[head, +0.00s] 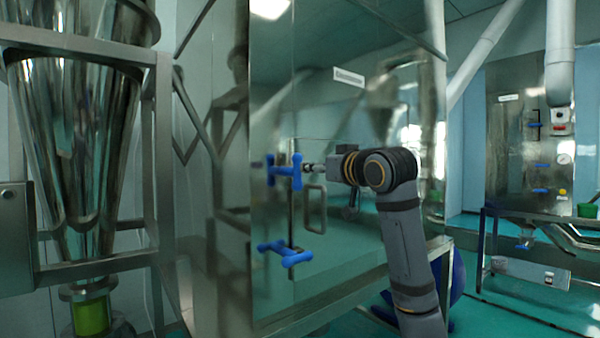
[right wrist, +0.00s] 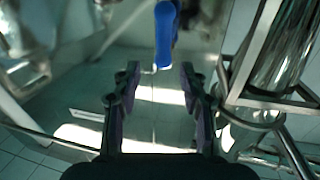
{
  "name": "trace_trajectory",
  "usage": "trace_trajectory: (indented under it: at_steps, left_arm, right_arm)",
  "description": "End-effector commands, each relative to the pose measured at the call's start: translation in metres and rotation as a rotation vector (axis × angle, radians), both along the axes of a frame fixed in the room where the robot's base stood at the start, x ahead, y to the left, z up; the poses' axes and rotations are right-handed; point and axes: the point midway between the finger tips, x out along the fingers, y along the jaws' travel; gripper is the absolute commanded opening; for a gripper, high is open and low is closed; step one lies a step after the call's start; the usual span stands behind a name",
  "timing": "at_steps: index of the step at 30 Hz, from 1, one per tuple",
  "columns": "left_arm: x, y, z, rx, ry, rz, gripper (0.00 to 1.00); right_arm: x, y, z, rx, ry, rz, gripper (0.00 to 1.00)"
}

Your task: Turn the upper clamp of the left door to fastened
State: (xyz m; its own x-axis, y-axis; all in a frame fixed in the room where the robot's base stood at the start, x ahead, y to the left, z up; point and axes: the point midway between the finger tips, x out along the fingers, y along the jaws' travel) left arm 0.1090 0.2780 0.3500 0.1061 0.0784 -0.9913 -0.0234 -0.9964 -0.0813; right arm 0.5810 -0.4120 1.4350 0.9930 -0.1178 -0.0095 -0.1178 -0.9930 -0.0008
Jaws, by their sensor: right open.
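The left door (head: 345,230) is a shiny steel panel in the middle of the head view. Its upper clamp (head: 284,172) has blue grips and sits on a thin vertical rod. The lower clamp (head: 285,252), also blue, sits below it. My right gripper (head: 310,168) comes from the right, level with the upper clamp and close to it. In the right wrist view its two fingers (right wrist: 160,75) are apart, with a blue clamp grip (right wrist: 165,40) ahead of the gap. Contact cannot be told. My left gripper is not in view.
A steel door handle (head: 316,210) is right of the clamps, below my right wrist. A steel hopper in a frame (head: 165,160) stands at the left. Another steel cabinet (head: 515,150) with blue clamps stands at the back right. The green floor (head: 500,320) is open at lower right.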

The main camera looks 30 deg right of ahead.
Motion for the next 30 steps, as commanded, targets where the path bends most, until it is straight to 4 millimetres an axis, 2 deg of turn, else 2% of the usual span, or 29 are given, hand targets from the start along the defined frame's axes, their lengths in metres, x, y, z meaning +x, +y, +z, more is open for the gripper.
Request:
trace_trajectory:
  at_steps: [3,7,15,21,25,30]
  left_arm:
    - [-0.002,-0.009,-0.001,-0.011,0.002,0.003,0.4]
    - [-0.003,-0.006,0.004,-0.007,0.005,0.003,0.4]
    - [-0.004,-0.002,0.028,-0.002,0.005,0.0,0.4]
    - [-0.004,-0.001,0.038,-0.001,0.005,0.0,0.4]
    - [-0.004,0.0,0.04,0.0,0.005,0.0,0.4]
    - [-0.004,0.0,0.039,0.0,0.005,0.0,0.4]
  right_arm:
    - [-0.003,-0.002,0.007,0.005,-0.012,0.001,0.43]
    - [0.005,-0.002,0.008,0.005,-0.011,0.002,0.43]
    - [0.06,-0.008,0.01,0.006,-0.008,0.003,0.43]
    - [0.092,-0.012,0.009,0.005,-0.01,0.002,0.43]
    - [0.1,-0.013,0.007,0.003,-0.01,0.001,0.43]
    - [0.102,-0.014,0.006,0.002,-0.01,0.0,0.43]
